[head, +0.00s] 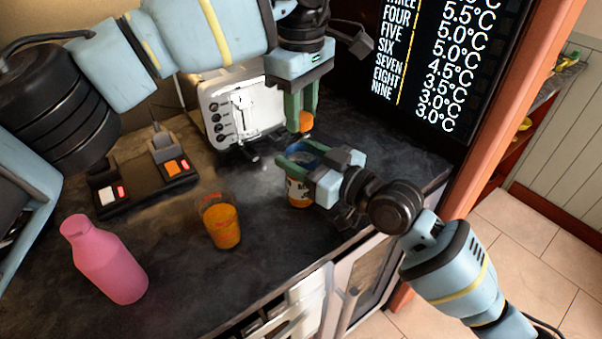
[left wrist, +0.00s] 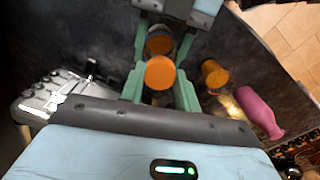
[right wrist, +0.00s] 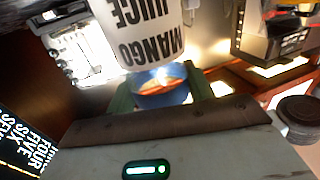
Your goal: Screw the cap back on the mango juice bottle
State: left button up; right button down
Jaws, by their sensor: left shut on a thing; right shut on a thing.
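The mango juice bottle (head: 297,192) stands upright on the dark counter; its white lettered label (right wrist: 140,30) fills the top of the right wrist view. My right gripper (head: 296,161) is shut around its upper part, by the blue neck (right wrist: 162,92). The mouth is open, with orange inside (left wrist: 159,42) in the left wrist view. My left gripper (head: 302,121) points down and is shut on the orange cap (head: 306,121), which also shows in the left wrist view (left wrist: 160,73). The cap is above the bottle, apart from its mouth in the head view.
A glass of orange juice (head: 221,223) and a pink bottle (head: 104,262) stand on the counter to the left. A white toaster-like appliance (head: 240,105) and a black tray (head: 128,190) with small devices are behind. A dark temperature board (head: 440,60) rises at the right.

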pick_arm(q)
jog(key=m, duration=0.8)
jog(key=shift+m, duration=0.3)
jog(key=o, duration=1.2)
jog(key=shift+r, duration=0.1)
notch_tip(320, 180, up, 12)
jog(key=shift+f, duration=0.1)
pick_arm(e)
jog(key=shift+c, duration=2.4)
grip_release()
